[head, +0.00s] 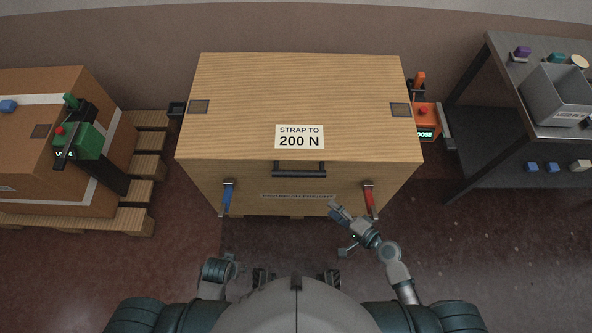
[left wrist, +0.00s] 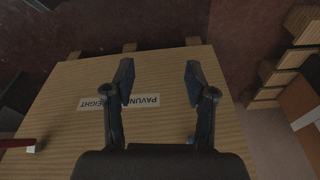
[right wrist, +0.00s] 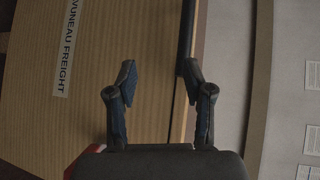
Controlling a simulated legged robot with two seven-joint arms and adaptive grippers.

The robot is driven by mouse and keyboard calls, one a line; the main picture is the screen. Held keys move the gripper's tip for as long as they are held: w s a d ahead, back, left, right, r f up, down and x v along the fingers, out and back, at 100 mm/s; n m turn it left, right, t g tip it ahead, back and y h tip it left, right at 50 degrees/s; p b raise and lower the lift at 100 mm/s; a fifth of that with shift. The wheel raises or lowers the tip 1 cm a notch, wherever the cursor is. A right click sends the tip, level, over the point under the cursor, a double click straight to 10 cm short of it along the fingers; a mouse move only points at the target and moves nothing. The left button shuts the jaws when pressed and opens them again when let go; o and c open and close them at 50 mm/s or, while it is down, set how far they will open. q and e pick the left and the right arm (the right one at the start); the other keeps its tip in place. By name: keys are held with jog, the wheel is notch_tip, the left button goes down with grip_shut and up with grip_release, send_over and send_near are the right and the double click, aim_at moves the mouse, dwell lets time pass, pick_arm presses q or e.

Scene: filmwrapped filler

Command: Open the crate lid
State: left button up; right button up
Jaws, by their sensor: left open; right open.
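The wooden crate (head: 290,180) stands in the middle, its lid (head: 300,90) lying flat and shut on top. A black handle (head: 299,170) is at the lid's front edge. A blue latch (head: 227,199) and a red latch (head: 369,202) sit on the front; I cannot tell whether they are fastened. My right gripper (head: 339,228) is open and empty before the front face, left of the red latch. In the right wrist view the handle (right wrist: 187,28) lies beyond its fingertips. My left gripper (left wrist: 158,82) is open and empty, facing the printed front; it is partly hidden low in the head view.
A carton (head: 35,175) with a green strapping tool (head: 75,140) stands on a pallet at the left. An orange device (head: 425,120) is beside the crate's right side. A dark rack (head: 495,70) with a grey bin (head: 560,100) is at the right. The floor before the crate is clear.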

notch_tip(320, 180, up, 3)
jog(key=m, duration=0.1)
jog(key=t+y, duration=0.1)
send_near(299, 176)
jog(key=x, duration=1)
jog(key=shift+w+f+p, duration=0.2)
jog(key=shift+f+p, duration=0.15)
jog(key=shift+p, duration=0.05)
jog(key=shift+w+a, duration=0.1)
jog(key=shift+w, duration=0.25)
pick_arm(q)
jog(key=shift+w+d+f, duration=0.15)
jog(key=shift+w+f, duration=0.05)
jog(key=shift+f, duration=0.35)
pick_arm(e)
jog(key=shift+a+f, duration=0.1)
jog(key=shift+a, duration=0.1)
grip_shut()
